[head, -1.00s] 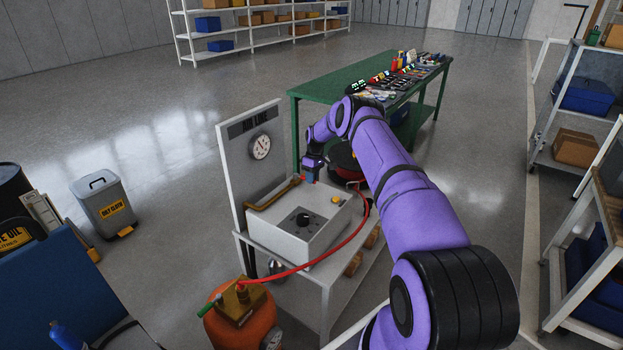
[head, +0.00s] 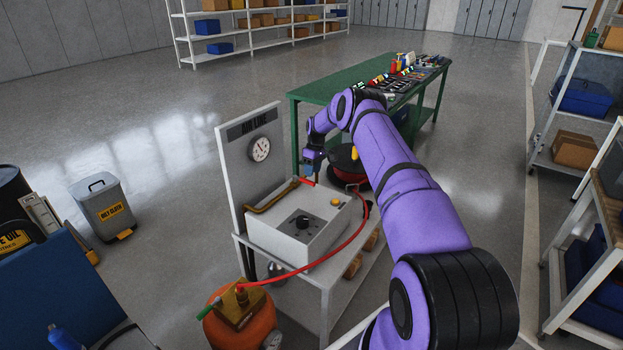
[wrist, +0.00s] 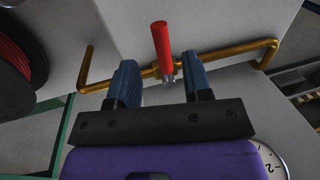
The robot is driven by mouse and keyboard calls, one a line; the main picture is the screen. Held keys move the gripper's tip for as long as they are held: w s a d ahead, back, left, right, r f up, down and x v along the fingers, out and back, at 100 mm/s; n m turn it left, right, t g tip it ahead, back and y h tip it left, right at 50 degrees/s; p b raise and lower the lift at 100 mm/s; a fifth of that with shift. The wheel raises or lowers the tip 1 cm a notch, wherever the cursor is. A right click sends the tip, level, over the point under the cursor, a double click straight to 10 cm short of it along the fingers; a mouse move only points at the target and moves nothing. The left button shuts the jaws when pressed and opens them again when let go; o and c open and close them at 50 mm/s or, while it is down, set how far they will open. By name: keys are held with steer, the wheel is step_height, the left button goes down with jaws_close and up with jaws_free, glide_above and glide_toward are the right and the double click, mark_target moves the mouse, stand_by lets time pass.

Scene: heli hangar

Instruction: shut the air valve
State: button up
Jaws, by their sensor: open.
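The air valve has a red lever (wrist: 161,45) on a brass pipe (wrist: 225,57) in the wrist view. The lever points up in that picture, crosswise to the pipe. My gripper (wrist: 160,76) is open, with one blue finger on each side of the valve body; a gap shows at each side of it. In the head view my gripper (head: 310,172) is over the far end of the brass pipe (head: 272,197). Only a small part of the red lever (head: 307,182) shows there. The fingertips are too small there to judge contact.
The pipe runs along a light grey box with a black knob (head: 302,221) on a cart. An upright panel with a gauge (head: 260,149) stands behind it. A red hose (head: 345,243) curves to an orange tank (head: 240,326). A green table (head: 325,88) stands beyond.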

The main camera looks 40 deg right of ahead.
step_height(320, 180, up, 6)
steer(key=d, duration=0.1)
steer(key=shift+w, duration=0.25)
steer(key=shift+d+r, duration=0.1)
steer(key=s+a+r+t+h, duration=0.1)
steer(key=s+a+r, duration=0.2)
steer(key=a+r, duration=0.55)
steer(key=s+a+r, duration=0.3)
steer(key=a+r, duration=0.1)
steer(key=r, duration=1)
steer(key=s+a+r+t+h, duration=0.1)
steer(key=s+a+r, duration=0.1)
steer(key=a+r, duration=0.65)
steer(key=s+a+r+m+t, duration=0.1)
steer(key=s+a+r, duration=0.2)
steer(key=s+r, duration=0.45)
steer(key=s+a+r+m, duration=0.1)
steer(key=s+a+r, duration=0.2)
steer(key=s+r, duration=0.45)
steer(key=s+a+f+t, duration=0.1)
steer(key=s+a, duration=0.1)
steer(key=s, duration=0.8)
steer(key=s+a+f+m+t, duration=0.1)
steer(key=s+a+f, duration=0.1)
steer(key=s, duration=0.8)
steer(key=s+a+f+m+t, duration=0.1)
steer(key=s+a+f, duration=0.1)
steer(key=s, duration=0.9)
steer(key=shift+a+f, duration=0.2)
steer(key=shift+a, duration=0.2)
